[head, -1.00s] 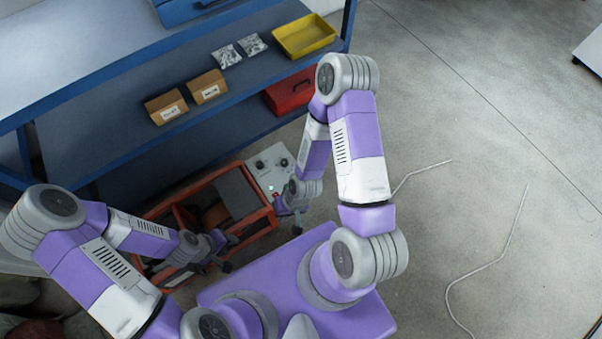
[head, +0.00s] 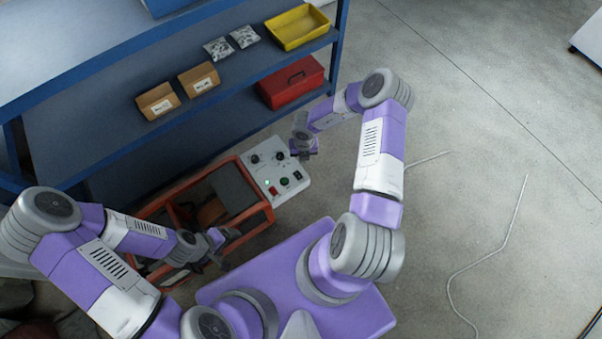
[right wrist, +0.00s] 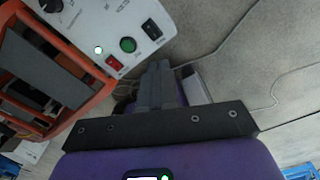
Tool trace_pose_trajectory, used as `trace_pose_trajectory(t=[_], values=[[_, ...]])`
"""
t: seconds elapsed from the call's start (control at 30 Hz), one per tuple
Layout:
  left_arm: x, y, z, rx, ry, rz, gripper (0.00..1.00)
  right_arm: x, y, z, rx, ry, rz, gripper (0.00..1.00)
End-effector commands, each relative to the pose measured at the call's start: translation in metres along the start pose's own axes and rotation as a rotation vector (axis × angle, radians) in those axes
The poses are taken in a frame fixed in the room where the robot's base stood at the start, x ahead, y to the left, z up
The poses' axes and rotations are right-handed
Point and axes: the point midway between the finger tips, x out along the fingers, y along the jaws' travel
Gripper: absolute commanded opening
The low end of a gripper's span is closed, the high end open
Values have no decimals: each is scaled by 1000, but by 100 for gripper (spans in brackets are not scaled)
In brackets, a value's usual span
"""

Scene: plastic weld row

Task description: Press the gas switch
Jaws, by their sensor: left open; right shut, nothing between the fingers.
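A white control panel (head: 272,168) sits on the right end of the orange-framed machine (head: 150,210). It carries a red rocker switch (right wrist: 115,63), a round green button (right wrist: 128,45), a black rocker switch (right wrist: 152,29) and dark knobs. The labels are too small to read, so I cannot tell which is the gas switch. My right gripper (head: 304,156) is shut and empty, beside the panel's upper right edge. In the right wrist view its fingers (right wrist: 160,82) are apart from the switches. My left gripper (head: 229,250) is open and empty by the machine's front side.
A pale cable (head: 490,258) lies on the floor at right, which is otherwise largely clear.

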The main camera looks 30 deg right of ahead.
Motion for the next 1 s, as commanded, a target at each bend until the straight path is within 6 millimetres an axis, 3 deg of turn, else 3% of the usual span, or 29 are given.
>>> trace_pose_trajectory(t=[0.03, 0.13, 0.33, 0.47, 0.77, 1.0], values=[[4, -1, 0, 0, 0, 0, 84, 4, -7, 5, 210, 39, 17, 0], [7, -2, 0, 0, 0, 0, 84, 6, -13, 11, 567, 121, 49, 0], [10, -4, 0, 0, 0, 0, 84, 2, -15, 20, 983, 242, 92, 0], [10, -4, 0, 0, 0, 0, 84, 0, -14, 22, 1066, 271, 101, 0], [10, -4, 0, 0, 0, 0, 84, 1, -14, 21, 1067, 272, 101, 0], [20, -8, -1, 0, 0, 0, 84, 25, -9, 17, 1063, 274, 100, 0]])
